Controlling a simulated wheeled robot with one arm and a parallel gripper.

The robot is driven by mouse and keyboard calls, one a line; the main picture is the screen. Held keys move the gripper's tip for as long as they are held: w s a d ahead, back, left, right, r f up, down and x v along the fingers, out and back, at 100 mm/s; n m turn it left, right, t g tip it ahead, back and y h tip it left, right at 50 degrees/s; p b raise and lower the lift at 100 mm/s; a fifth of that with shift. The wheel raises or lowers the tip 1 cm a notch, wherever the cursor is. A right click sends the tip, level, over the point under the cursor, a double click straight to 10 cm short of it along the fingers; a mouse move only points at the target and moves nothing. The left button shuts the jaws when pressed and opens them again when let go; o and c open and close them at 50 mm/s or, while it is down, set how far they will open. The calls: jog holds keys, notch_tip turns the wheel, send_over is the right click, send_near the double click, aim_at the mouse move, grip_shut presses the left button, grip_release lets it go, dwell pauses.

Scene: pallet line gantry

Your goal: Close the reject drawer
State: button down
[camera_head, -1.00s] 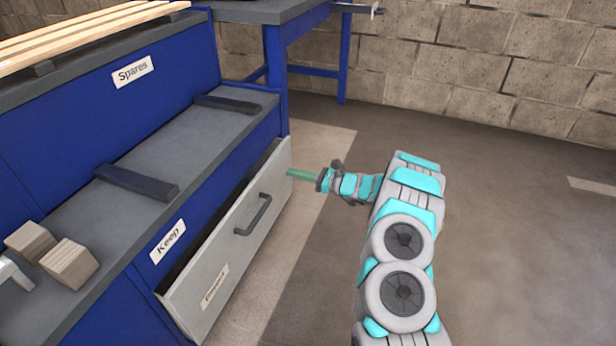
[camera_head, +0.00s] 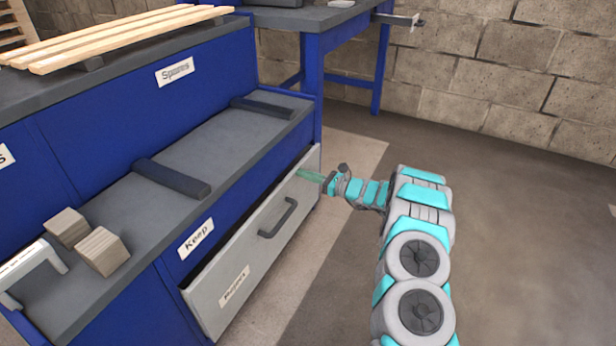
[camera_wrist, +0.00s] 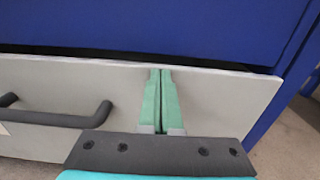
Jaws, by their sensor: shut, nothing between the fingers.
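The reject drawer (camera_head: 222,276) is a light grey front with a dark bar handle (camera_head: 278,218) and a white label, low in the blue cabinet. It stands slightly open, with a dark gap along its top edge. My gripper (camera_head: 301,173) is at the upper right part of the drawer front, right of the handle. In the wrist view its green fingers (camera_wrist: 162,72) are shut together, with tips near the drawer's top edge. They appear to touch the drawer front (camera_wrist: 215,100), though contact is hard to confirm. The handle shows left of the fingers (camera_wrist: 55,117).
The "Keep" label (camera_head: 196,239) is on the blue cabinet above the drawer. The grey ledge (camera_head: 225,138) holds two dark bars and two wooden blocks (camera_head: 102,251). A blue table (camera_head: 314,60) stands behind. The floor to the right is clear.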

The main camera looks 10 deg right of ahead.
aim_at(295, 170)
jog(key=x, duration=0.3)
jog(key=shift+w+a, duration=0.15)
jog(key=shift+a, duration=0.1)
jog(key=shift+a+r, duration=0.1)
